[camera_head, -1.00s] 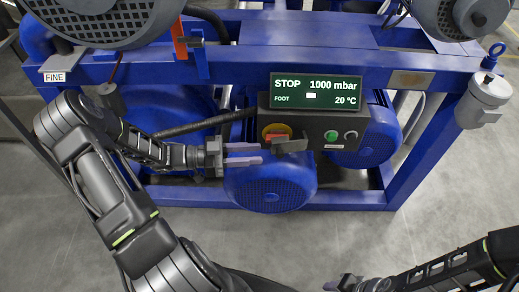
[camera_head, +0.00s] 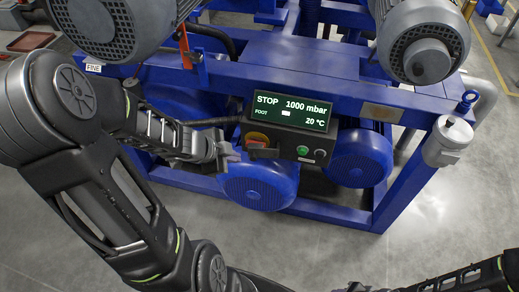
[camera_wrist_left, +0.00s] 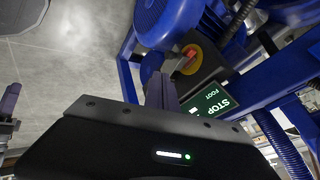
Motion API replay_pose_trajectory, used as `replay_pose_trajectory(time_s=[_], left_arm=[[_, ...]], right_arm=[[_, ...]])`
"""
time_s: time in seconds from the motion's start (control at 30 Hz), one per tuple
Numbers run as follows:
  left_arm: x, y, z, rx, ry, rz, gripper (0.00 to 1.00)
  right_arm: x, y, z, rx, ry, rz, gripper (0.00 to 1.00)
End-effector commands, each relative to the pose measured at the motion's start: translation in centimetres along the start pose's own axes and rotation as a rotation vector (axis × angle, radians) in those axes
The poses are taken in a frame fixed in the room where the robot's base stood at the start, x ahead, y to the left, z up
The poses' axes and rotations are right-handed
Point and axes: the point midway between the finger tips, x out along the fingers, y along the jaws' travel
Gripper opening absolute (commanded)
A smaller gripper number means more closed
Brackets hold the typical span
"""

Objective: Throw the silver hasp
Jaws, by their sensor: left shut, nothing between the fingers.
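The control box (camera_head: 285,138) carries a red and yellow rotary switch (camera_head: 257,139). A small grey flap, which looks like the silver hasp (camera_head: 265,153), sits just below and right of the switch. My left gripper (camera_head: 232,156) is shut and empty, just left of the switch and flap. I cannot tell whether it touches them. My right gripper (camera_head: 352,288) is mostly cut off at the bottom edge.
The box's display (camera_head: 292,109) reads STOP, 1000 mbar, 20 °C. Green (camera_head: 302,150) and white buttons sit right of the switch. A blue frame (camera_head: 300,75) and blue motors (camera_head: 260,182) surround the box. The floor in front (camera_head: 300,245) is clear.

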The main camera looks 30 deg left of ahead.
Motion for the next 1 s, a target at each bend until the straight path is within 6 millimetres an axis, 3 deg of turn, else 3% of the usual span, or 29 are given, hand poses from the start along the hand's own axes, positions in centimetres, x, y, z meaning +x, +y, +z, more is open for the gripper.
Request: replay_pose_trajectory(time_s=[0.47,0.67,1.0], left_arm=[[0.9,0.1,0.2,0.0,-0.001,0.0,0.0],[3.7,0.3,0.3,0.0,0.0,0.001,0.0],[10.6,0.4,0.4,0.0,-0.001,0.001,0.0]], right_arm=[[0.8,0.3,0.1,0.0,-0.001,0.0,0.36],[2.8,1.1,0.0,0.0,0.0,0.0,0.36],[7.6,3.0,0.0,-0.001,0.003,0.0,0.36]])
